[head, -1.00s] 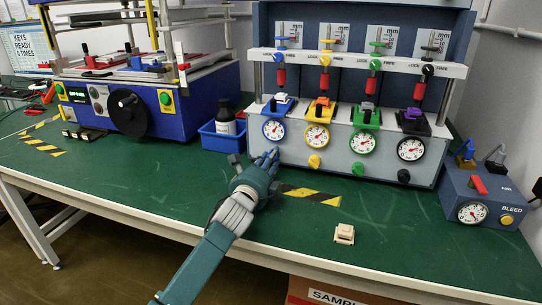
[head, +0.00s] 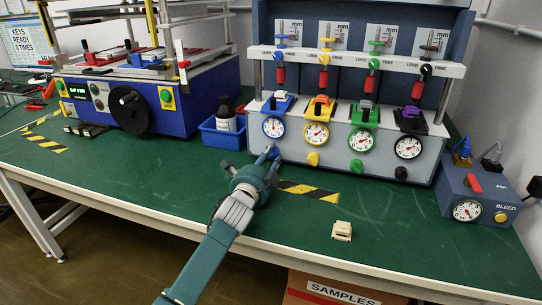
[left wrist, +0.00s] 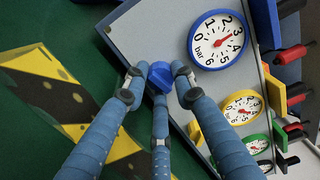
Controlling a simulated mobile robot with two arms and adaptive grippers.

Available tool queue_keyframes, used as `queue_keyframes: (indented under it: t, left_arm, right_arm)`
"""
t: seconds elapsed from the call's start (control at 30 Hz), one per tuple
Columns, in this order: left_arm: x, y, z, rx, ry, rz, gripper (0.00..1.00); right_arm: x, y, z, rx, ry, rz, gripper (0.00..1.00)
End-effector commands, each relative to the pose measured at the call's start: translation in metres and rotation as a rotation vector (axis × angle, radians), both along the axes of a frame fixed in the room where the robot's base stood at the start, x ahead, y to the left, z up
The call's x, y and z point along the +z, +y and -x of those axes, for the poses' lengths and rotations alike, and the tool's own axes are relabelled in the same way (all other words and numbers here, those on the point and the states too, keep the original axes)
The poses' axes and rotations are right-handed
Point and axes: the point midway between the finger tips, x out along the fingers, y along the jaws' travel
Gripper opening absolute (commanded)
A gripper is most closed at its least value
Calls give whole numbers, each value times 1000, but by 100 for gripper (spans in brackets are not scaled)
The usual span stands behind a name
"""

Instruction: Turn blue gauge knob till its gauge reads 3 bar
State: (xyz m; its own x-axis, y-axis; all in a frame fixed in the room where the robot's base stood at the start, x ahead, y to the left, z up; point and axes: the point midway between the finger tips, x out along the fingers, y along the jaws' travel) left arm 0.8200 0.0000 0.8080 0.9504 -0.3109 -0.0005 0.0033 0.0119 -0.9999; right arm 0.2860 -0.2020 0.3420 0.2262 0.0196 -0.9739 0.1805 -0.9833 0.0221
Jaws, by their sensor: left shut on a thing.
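The blue knob (left wrist: 160,76) is a faceted blue cap low on the grey panel, below the blue-rimmed gauge (left wrist: 217,40). In the left wrist view the gauge's red needle points at about the 3 mark. The gauge (head: 273,127) also shows small in the head view. My left gripper (left wrist: 158,75) has its fingers closed around the knob; in the head view it (head: 270,155) reaches the panel's lower left and largely hides the knob. My right gripper is in neither view.
Yellow (head: 313,159), green (head: 357,166) and black (head: 401,173) knobs sit to the right under their own gauges. A blue bin (head: 222,136) stands left of the panel. A beige key piece (head: 342,231) lies on the green table (head: 420,240). A bleed box (head: 478,195) stands at right.

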Motion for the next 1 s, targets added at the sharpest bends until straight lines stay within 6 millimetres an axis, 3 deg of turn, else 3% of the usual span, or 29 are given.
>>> queue_keyframes:
  t: [0.2, 0.23, 0.3, 0.77, 1.0]
  left_arm:
    - [4, 6, -3, 9, -5, -2, 0]
    - [3, 6, -3, 9, -5, -3, 30]
    - [3, 6, -2, 9, -5, -3, 44]
    - [1, 2, -1, 3, -3, -4, 45]
    - [-3, 2, -1, 2, -58, -176, 45]
  right_arm:
    - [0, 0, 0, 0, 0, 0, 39]
    - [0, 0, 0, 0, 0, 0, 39]
    - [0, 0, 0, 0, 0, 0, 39]
    - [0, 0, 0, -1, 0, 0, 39]
    - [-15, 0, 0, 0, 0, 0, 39]
